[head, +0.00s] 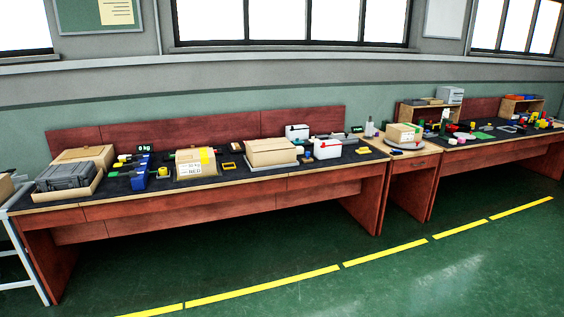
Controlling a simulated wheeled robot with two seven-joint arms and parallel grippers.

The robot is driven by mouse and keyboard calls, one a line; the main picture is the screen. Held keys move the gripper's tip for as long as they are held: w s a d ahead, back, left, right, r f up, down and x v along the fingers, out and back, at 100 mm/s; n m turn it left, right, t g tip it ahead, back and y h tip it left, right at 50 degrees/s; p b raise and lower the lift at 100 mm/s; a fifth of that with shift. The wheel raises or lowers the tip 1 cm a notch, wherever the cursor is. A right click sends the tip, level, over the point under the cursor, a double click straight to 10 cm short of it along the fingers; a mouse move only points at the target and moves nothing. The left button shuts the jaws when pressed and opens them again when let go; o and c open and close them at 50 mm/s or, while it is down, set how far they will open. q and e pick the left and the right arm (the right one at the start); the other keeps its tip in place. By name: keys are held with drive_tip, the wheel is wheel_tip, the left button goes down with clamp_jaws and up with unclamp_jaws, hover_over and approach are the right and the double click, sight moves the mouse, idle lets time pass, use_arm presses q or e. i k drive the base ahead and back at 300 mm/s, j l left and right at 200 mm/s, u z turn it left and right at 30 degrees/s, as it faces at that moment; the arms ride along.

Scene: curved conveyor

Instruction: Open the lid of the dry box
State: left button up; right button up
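A dark grey case (66,174), which looks like the dry box, sits at the left end of the long wooden workbench in the head view. Its lid looks closed. It rests in a shallow tan cardboard tray (95,187), with an open-looking cardboard box (88,154) behind it. The case is small in the picture, so its latches cannot be made out. Neither of my grippers is in view.
The bench's dark top (235,172) also holds blue bins (140,172), a taped carton (196,163), another carton (272,152) and white boxes (327,149). A small table (402,168) and second bench (490,150) stand right. The green floor (400,270) is clear.

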sight(349, 136)
drive_tip(key=i, duration=1.9)
drive_tip(key=i+z, duration=0.1)
drive_tip(key=i, duration=0.5)
drive_tip(key=i+z, duration=0.1)
drive_tip(key=i, duration=0.55)
drive_tip(key=i+j+z, duration=0.1)
drive_tip(key=i, duration=0.5)
drive_tip(key=i+j+z, duration=0.1)
drive_tip(key=i, duration=0.5)
drive_tip(key=j, duration=0.1)
